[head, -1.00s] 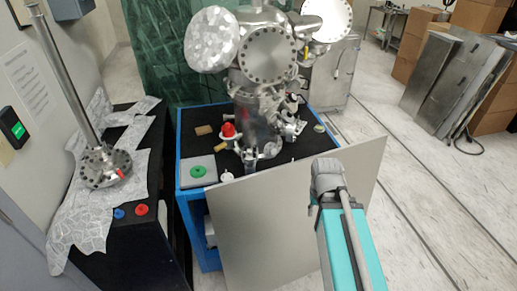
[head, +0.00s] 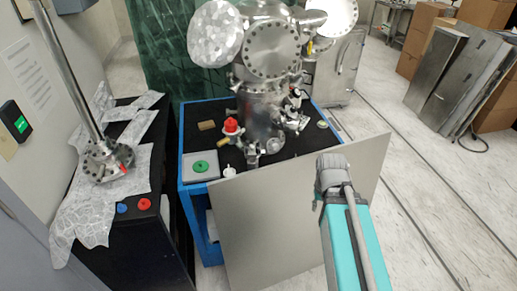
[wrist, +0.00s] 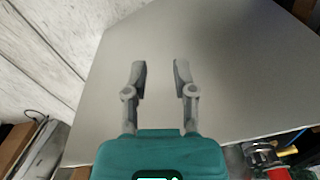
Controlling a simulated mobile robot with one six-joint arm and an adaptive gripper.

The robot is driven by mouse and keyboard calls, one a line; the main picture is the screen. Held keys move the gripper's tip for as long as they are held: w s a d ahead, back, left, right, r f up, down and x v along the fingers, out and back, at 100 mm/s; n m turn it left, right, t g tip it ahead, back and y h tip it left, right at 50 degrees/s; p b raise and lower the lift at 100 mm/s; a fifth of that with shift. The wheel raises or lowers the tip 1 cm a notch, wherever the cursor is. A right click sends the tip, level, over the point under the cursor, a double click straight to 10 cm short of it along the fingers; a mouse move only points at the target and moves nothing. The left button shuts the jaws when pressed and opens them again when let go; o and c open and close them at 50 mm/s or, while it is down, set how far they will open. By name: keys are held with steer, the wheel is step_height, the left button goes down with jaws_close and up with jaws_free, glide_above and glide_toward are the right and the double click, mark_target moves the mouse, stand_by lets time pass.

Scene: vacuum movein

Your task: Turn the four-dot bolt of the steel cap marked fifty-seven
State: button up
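A steel vacuum chamber (head: 258,95) stands upright on a blue-framed bench with a black top in the head view. A round bolted steel cap (head: 272,50) faces forward on its upper body. Another round cap (head: 335,14) is at the upper right, cut by the picture's top edge. No number fifty-seven or four-dot mark can be read, so I cannot tell which cap is the marked one. My gripper (wrist: 160,78) is open and empty in the wrist view, its two fingers apart over a plain grey panel. No cap shows near the fingers.
The grey panel (head: 275,225) leans against the bench (head: 189,215) front. Small parts lie on the bench, including a green ring (head: 201,166) and a red-topped piece (head: 231,126). A black cabinet (head: 135,235) stands left. Steel panels (head: 455,85) and boxes stand right. Floor between is open.

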steer(key=shift+d, duration=0.15)
step_height(320, 180, up, 15)
steer(key=n+p, duration=1.5)
steer(key=n, duration=0.3)
glide_above(257, 148)
steer(key=shift+w, duration=0.15)
steer(key=shift+f, duration=0.1)
step_height(257, 148, down, 14)
steer(key=b, duration=1.3)
steer(key=shift+r+b, duration=0.2)
steer(key=shift+b, duration=0.2)
